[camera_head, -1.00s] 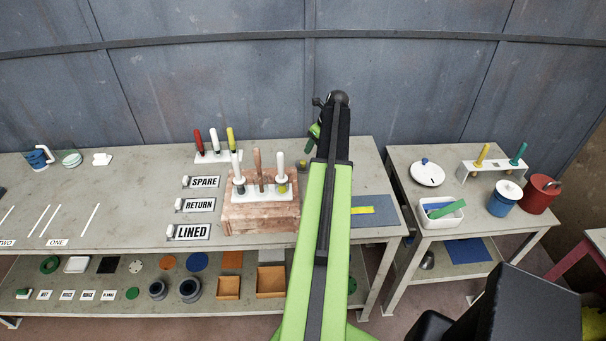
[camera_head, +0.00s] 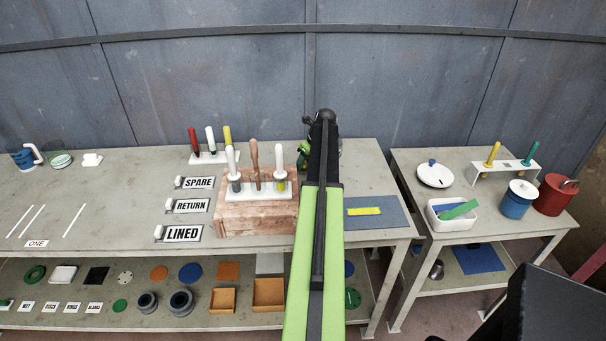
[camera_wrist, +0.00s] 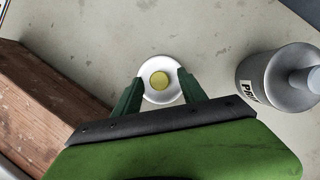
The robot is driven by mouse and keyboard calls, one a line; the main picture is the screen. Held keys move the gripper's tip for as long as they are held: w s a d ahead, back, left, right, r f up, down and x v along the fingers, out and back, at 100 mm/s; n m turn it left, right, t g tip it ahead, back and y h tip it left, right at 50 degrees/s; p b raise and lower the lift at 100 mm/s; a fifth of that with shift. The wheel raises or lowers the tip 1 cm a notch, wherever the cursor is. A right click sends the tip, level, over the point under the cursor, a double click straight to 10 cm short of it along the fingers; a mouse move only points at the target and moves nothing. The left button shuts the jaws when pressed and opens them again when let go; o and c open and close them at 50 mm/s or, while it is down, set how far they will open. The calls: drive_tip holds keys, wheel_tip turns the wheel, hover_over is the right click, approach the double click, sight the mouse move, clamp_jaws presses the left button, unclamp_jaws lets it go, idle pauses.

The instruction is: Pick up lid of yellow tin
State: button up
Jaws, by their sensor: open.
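A round white lid with a yellow disc-shaped knob (camera_wrist: 159,80) shows from above in the wrist view. I take it for the lid of the yellow tin; the tin's body under it is hidden from above. My gripper (camera_wrist: 159,75) is open, with one green finger on each side of the white rim. Whether the fingers touch the rim, and how high they are above it, I cannot tell. In the head view my gripper (camera_head: 303,153) is mostly hidden behind my arm, above the back of the long bench, and the lid is not clear there.
A grey tin with a partly visible label (camera_wrist: 284,78) stands close to the right of the lid in the wrist view. Bare bench (camera_wrist: 215,25) lies beyond the lid.

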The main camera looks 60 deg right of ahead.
drive_tip(key=shift+r, duration=0.1)
clamp_jaws()
idle(0.3)
drive_tip(key=p+v, duration=0.2)
drive_tip(key=w+p+v, duration=0.1)
drive_tip(key=p+v, duration=0.2)
drive_tip(key=shift+d+r, duration=0.2)
drive_tip(key=shift+r, duration=0.15)
drive_tip(key=s+d+r+p, duration=0.3)
drive_tip(key=s+r+p, duration=0.2)
drive_tip(key=s, duration=0.5)
drive_tip(key=shift+s+p, duration=0.2)
drive_tip(key=shift+p, duration=0.15)
drive_tip(key=shift+s+r, duration=0.1)
drive_tip(key=shift+s, duration=0.05)
